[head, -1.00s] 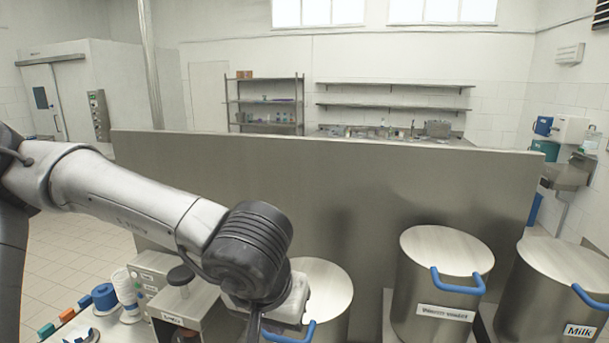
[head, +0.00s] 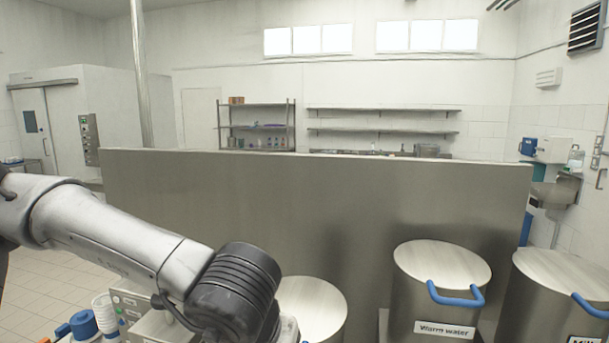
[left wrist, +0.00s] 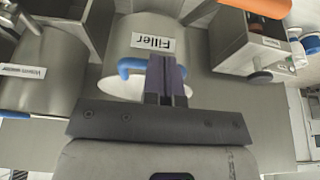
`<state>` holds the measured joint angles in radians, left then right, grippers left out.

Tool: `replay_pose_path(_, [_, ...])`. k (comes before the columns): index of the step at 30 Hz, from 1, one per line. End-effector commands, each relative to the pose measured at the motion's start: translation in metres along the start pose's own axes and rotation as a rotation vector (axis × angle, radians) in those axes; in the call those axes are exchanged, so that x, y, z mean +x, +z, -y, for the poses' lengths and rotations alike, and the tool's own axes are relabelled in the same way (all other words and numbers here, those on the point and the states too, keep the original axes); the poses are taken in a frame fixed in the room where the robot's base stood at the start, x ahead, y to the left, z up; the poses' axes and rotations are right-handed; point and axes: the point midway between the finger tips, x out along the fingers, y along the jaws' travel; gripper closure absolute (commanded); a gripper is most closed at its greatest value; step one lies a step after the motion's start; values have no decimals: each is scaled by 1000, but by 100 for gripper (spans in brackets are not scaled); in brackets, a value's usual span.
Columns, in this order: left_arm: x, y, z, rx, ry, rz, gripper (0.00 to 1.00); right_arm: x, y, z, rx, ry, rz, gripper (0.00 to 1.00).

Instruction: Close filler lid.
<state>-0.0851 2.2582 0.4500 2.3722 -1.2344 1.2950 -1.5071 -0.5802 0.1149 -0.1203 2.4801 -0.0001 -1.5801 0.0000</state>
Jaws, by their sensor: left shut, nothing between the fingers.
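The filler (left wrist: 190,42) is a steel pot with an upside-down "Filler" label in the left wrist view. Its pale round lid (left wrist: 118,88) has a blue handle (left wrist: 130,65) at the rim. The lid (head: 313,303) also shows in the head view, where it looks flat on the pot; whether it sits fully down I cannot tell. Contact cannot be told. In the head view my left arm hides the gripper. My right gripper is in neither view.
A lidded warm water pot (head: 418,295) and a milk pot (head: 540,300) stand right of the filler. A steel partition (head: 330,215) rises behind them.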

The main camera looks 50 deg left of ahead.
Motion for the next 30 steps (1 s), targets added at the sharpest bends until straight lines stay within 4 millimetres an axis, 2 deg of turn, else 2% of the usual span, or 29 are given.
replay_pose_path(2, [1, 1, 1, 0, -6, 9, 100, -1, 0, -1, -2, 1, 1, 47])
replay_pose_path(5, [-9, -1, 2, -2, -6, 7, 100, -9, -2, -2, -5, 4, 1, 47])
replay_pose_path(11, [-46, -8, 6, -11, -4, 1, 100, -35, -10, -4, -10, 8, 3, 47])
replay_pose_path(21, [-94, 32, 5, -10, -4, -4, 100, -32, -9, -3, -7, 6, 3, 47])
replay_pose_path(30, [-117, 50, 5, -11, -5, -2, 100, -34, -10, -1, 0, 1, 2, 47])
